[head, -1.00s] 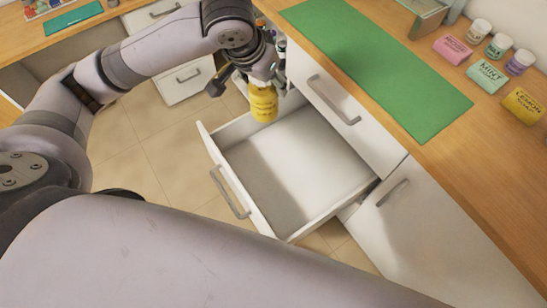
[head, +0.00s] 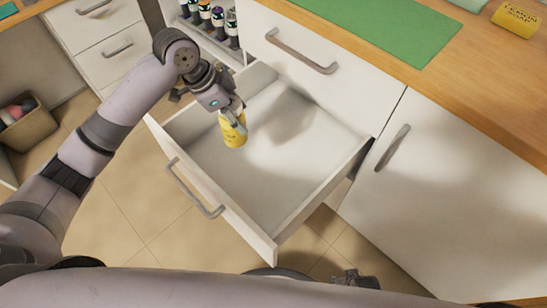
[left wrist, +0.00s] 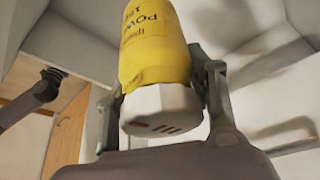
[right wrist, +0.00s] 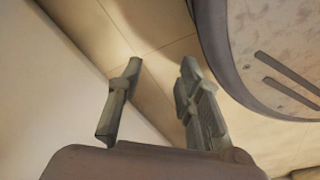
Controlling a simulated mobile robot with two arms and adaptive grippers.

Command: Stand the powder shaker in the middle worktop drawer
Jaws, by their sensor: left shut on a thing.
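The yellow powder shaker (head: 234,130) is held in my left gripper (head: 232,115), over the inside of the open drawer. In the left wrist view the shaker (left wrist: 155,50) shows a yellow label with upside-down lettering and a white slotted end, with gripper fingers on both sides. The open worktop drawer (head: 270,185) is white and empty, with a grey handle on its front. I cannot tell whether the shaker touches the drawer floor. My right gripper (right wrist: 155,100) is open and empty in the right wrist view, low near the floor.
A closed drawer (head: 320,75) sits above the open one, under the worktop with a green mat (head: 390,25). A closed cabinet door (head: 430,150) is at the right. Several bottles (head: 217,22) stand on a shelf behind. A basket (head: 25,125) is at far left.

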